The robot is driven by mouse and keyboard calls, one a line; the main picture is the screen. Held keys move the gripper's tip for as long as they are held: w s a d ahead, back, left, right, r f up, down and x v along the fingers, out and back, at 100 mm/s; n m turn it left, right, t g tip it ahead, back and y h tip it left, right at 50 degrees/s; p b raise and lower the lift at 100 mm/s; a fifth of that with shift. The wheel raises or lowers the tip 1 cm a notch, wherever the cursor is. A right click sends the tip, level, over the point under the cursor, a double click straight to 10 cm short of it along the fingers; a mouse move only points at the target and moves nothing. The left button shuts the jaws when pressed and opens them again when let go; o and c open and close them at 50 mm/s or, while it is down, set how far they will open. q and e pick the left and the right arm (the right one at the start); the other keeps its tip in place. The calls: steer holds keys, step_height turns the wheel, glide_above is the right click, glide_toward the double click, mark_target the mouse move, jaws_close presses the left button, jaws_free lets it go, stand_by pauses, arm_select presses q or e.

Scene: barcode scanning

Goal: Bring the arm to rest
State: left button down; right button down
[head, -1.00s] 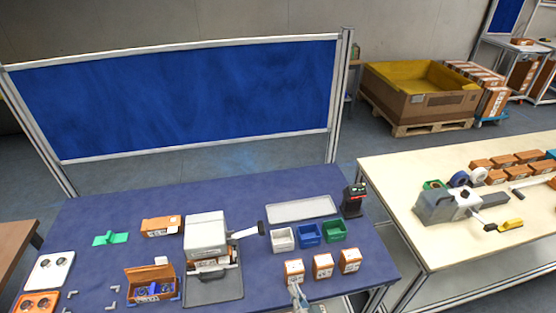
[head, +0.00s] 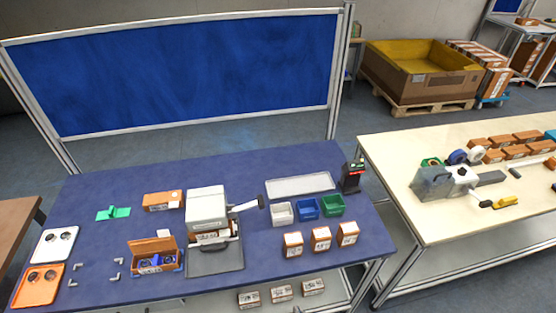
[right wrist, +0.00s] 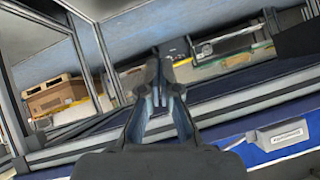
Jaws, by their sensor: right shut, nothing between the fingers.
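My right gripper (right wrist: 164,68) is shut and empty in the right wrist view, its dark fingers together in front of the frame of a table. In the head view only a tiny pale part of it (head: 297,309) shows at the bottom edge, in front of the blue table (head: 255,265). My left gripper is in no view.
Three small boxes (head: 320,239) stand near the blue table's front edge, with white, blue and green bins (head: 308,207) behind them. A black scanner (head: 352,178) stands at the right edge. More boxes (head: 281,293) lie on a lower shelf. A cream table (head: 440,225) is at the right.

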steer(key=s+d+f+n+g+h, duration=0.1)
steer(key=s+d+f, duration=0.1)
steer(key=s+f, duration=0.35)
steer(key=s+d+f+g, duration=0.2)
steer(key=f, duration=0.6)
steer(key=s+d+f+g+h, duration=0.1)
steer(key=s+d+f, duration=0.3)
steer(key=s, duration=0.5)
steer(key=s+d+f+n+g, duration=0.1)
steer(key=s+d+f+g, duration=0.2)
steer(key=s+f, duration=0.3)
steer(key=s+d+f+g+h, duration=0.1)
steer(key=s+d+f, duration=0.4)
steer(key=s, duration=0.6)
steer(key=shift+s+d+f+n+g+h+b, duration=0.35)
steer(key=shift+f+n+g+b, duration=0.1)
steer(key=shift+f, duration=0.1)
steer(key=shift+a, duration=0.2)
steer(key=shift+w+d, duration=0.1)
